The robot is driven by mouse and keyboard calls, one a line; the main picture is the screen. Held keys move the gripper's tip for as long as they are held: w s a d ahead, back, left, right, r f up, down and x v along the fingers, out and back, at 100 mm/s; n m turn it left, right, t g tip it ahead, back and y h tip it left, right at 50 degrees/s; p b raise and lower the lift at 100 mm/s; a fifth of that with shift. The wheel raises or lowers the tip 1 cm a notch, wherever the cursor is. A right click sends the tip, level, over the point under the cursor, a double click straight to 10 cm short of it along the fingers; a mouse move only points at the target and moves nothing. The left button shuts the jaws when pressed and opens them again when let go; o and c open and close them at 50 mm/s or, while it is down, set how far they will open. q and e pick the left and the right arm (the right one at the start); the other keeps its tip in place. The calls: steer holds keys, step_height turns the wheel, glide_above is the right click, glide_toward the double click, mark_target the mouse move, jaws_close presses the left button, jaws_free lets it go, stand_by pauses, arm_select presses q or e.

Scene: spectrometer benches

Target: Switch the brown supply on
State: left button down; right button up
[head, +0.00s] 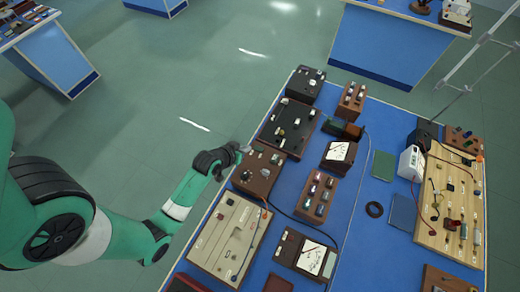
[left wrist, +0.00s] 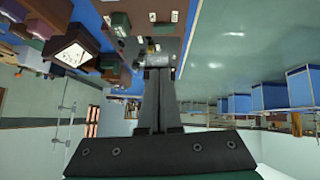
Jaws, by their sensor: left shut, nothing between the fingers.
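The brown supply (head: 259,174) is a brown box with small fittings on its top, near the left edge of the blue bench. My left gripper (head: 238,149) is shut and empty at the box's far left corner. In the left wrist view the shut fingertips (left wrist: 158,70) lie over the near part of the brown supply (left wrist: 142,48), by small light and dark fittings. I cannot tell whether they touch it. The fingers partly hide these fittings, and the switch position is too small to tell. My right gripper is in neither view.
Two black boxes (head: 284,126) stand just behind the supply. A wooden board (head: 228,236) lies in front of it. Meters (head: 340,153) and a brown terminal box (head: 318,196) stand to the right. Cables run across the bench; open floor lies to the left.

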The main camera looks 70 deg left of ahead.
arm_select(q)
steer(key=b, duration=0.5)
glide_above(262, 148)
steer(key=s+d, duration=0.1)
steer(key=s, duration=0.2)
step_height(262, 148, down, 7)
steer(key=shift+w+f, duration=0.1)
steer(key=shift+f, duration=0.05)
step_height(262, 148, down, 3)
steer(key=shift+w+d+r+b, duration=0.15)
steer(key=shift+r+b, duration=0.05)
steer(key=shift+b, duration=0.25)
steer(key=shift+f, duration=0.5)
